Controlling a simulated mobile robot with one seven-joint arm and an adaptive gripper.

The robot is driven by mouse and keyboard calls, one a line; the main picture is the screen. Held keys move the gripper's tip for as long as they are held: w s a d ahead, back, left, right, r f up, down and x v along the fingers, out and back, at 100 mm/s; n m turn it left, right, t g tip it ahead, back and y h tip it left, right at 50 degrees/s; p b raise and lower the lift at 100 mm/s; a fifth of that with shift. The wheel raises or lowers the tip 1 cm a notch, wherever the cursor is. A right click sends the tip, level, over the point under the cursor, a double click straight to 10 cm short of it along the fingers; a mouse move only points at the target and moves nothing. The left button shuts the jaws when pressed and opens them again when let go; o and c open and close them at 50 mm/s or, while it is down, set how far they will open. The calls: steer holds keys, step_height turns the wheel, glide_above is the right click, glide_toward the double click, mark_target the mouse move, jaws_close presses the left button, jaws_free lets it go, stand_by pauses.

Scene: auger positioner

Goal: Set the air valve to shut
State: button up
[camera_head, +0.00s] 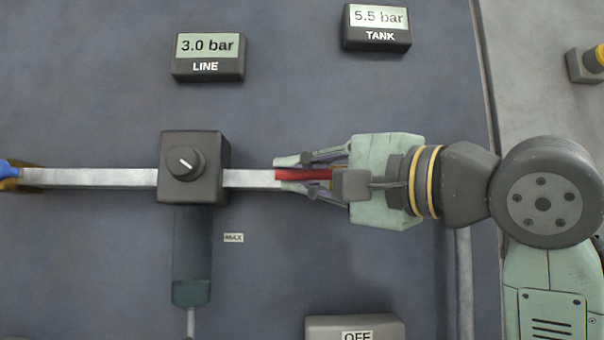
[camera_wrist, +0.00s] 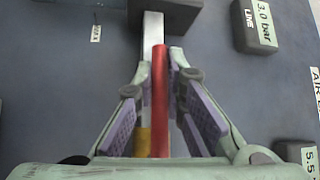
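The air valve shows as a red lever (camera_head: 303,174) that lies along the light metal pipe, roughly in line with it. In the wrist view the red lever (camera_wrist: 160,98) runs between my fingers, and a brass part (camera_wrist: 144,139) shows beside its near end. My gripper (camera_head: 287,174) reaches in from the right, its fingertips on either side of the lever. The fingers are partly drawn in, with a gap still between them in the wrist view (camera_wrist: 159,64). I see no clear grip on the lever. My gripper's palm hides the rest of the valve.
A dark box with a knob (camera_head: 183,163) sits on the pipe just left of my fingertips. A blue handle (camera_head: 8,168) is at the far left. The LINE display (camera_head: 207,58) reads 3.0 bar and the TANK display (camera_head: 377,28) 5.5 bar. An OFF box (camera_head: 354,328) stands below.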

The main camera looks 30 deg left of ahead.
jaws_close()
steer(key=shift+w, duration=0.15)
stand_by(0.4)
